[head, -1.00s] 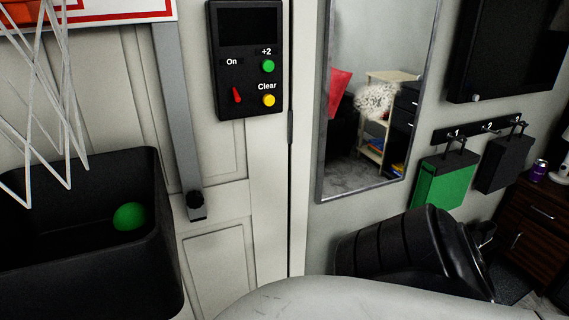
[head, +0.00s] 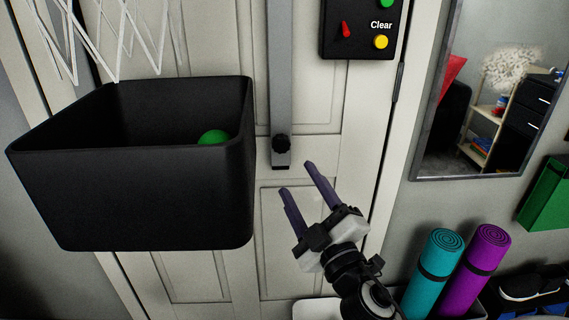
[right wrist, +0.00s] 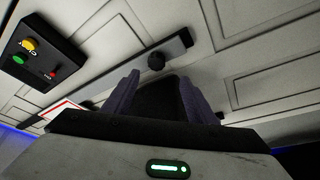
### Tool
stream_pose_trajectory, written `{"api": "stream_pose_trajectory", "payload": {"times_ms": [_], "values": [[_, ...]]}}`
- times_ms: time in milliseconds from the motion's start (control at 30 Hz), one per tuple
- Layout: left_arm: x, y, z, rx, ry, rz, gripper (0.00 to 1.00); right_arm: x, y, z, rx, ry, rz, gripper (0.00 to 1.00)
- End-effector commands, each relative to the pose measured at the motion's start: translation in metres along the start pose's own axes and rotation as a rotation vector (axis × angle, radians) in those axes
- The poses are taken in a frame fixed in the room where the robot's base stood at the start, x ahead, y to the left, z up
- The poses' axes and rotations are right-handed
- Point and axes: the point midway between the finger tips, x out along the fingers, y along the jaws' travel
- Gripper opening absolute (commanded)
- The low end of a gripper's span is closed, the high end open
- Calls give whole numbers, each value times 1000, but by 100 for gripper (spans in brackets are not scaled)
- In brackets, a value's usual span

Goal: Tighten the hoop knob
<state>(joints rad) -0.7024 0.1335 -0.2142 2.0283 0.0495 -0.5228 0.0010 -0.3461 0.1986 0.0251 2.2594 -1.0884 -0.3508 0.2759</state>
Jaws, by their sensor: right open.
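The black hoop knob (head: 281,143) sits near the lower end of a grey vertical bar (head: 281,80) on the white door. My right gripper (head: 297,178) is open and empty, a little below the knob and apart from it in the head view. In the right wrist view the knob (right wrist: 156,62) shows just beyond and between the two purple-grey fingers (right wrist: 160,85), against the grey bar (right wrist: 125,75). My left gripper is in neither view.
A black bin (head: 130,190) with a green ball (head: 213,137) hangs left of the bar, under a white net (head: 120,30). A control box (head: 357,25) is at upper right. Rolled teal (head: 433,270) and purple (head: 475,265) mats stand at lower right.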

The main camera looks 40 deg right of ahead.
Motion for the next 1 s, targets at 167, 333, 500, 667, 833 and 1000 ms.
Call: {"api": "stream_pose_trajectory", "payload": {"times_ms": [167, 333, 500, 667, 833, 1000], "values": [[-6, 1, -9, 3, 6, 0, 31, 19, 10, -6, -20, 15, 21, 52], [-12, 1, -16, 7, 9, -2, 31, 51, 11, -6, -20, 13, 21, 52], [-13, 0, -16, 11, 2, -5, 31, 81, 10, -5, -19, 11, 19, 52], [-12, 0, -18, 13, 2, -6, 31, 98, 8, -4, -18, 9, 18, 52], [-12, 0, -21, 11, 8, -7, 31, 104, 8, -4, -17, 9, 17, 52], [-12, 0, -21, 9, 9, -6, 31, 104, 7, -4, -17, 9, 16, 52]]}}
